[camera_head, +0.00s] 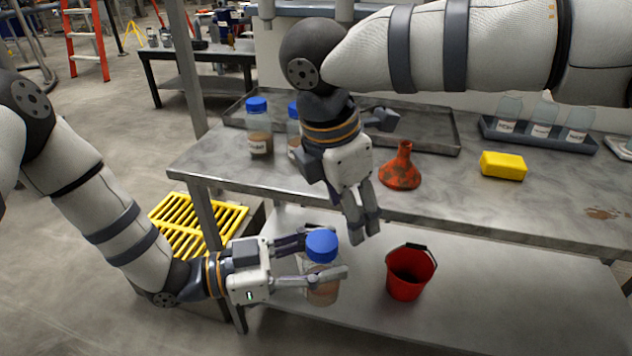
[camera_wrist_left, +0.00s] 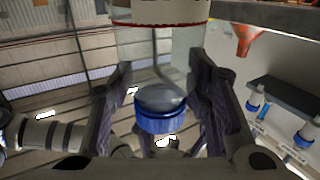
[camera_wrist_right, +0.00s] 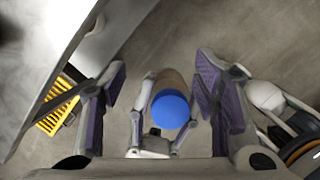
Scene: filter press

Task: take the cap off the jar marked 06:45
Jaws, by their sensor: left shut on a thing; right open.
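My left gripper (camera_head: 328,254) is shut on a clear jar (camera_head: 322,290) with brownish contents, held upright in front of the table. Its blue cap (camera_head: 321,246) is on; the cap also shows in the left wrist view (camera_wrist_left: 160,110) and the right wrist view (camera_wrist_right: 170,109). I cannot read a time on this jar. My right gripper (camera_head: 364,230) is open and empty, pointing down, above and to the right of the cap in the head view. In the right wrist view the cap appears between its fingers but farther away, with no contact visible.
A blue-capped jar (camera_head: 259,133) stands on the table (camera_head: 440,200); another (camera_head: 293,145) is partly hidden by my right gripper. A red bucket (camera_head: 408,279) stands on the lower shelf.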

